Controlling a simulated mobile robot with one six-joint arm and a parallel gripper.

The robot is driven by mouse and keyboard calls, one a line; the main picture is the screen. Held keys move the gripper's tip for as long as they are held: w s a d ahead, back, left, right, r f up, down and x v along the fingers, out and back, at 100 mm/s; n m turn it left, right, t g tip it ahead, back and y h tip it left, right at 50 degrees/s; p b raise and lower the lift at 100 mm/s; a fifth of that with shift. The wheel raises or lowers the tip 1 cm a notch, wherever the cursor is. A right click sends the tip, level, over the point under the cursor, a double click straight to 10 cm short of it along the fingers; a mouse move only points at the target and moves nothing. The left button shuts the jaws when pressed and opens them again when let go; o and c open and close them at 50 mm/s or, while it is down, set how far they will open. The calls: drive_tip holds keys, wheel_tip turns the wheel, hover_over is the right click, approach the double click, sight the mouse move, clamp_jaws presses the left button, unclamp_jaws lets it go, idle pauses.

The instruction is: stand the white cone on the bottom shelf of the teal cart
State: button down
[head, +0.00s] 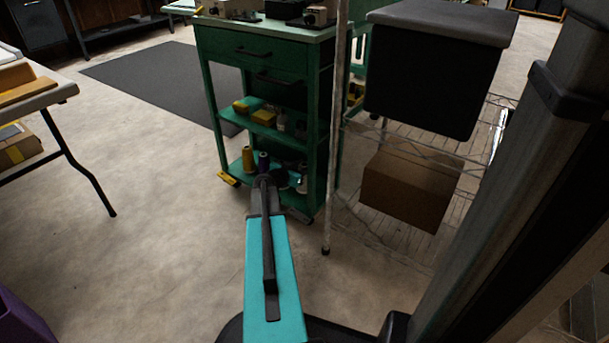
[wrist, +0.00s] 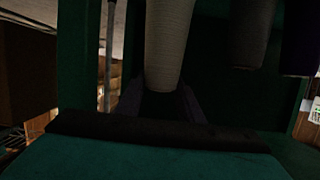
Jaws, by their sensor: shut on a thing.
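The white cone (wrist: 168,45) fills the upper middle of the wrist view, between the two dark fingers of my gripper (wrist: 160,104), which is shut on it. The wrist picture looks upside down, so whether the cone's base touches a shelf cannot be told. In the head view my gripper (head: 266,183) reaches into the lower part of the teal cart (head: 253,47), at its bottom shelf (head: 236,169). The cone is not clearly visible there; a small pale patch shows just right of the gripper.
A yellow cone (head: 248,158) and a purple cone (head: 263,161) stand on the bottom shelf by my gripper. The middle shelf holds yellow items (head: 262,117) and a small bottle (head: 282,122). A pale pole (head: 335,150) and a wire rack with a cardboard box (head: 408,187) stand right of the cart.

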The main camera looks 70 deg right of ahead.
drive_tip(key=f+b, duration=0.2)
drive_tip(key=f, duration=0.2)
drive_tip(key=shift+d+f, duration=0.15)
drive_tip(key=shift+d, duration=0.05)
drive_tip(key=c, duration=1.2)
unclamp_jaws()
drive_tip(key=p+v, duration=0.3)
drive_tip(key=v, duration=0.9)
drive_tip(key=shift+s, duration=0.1)
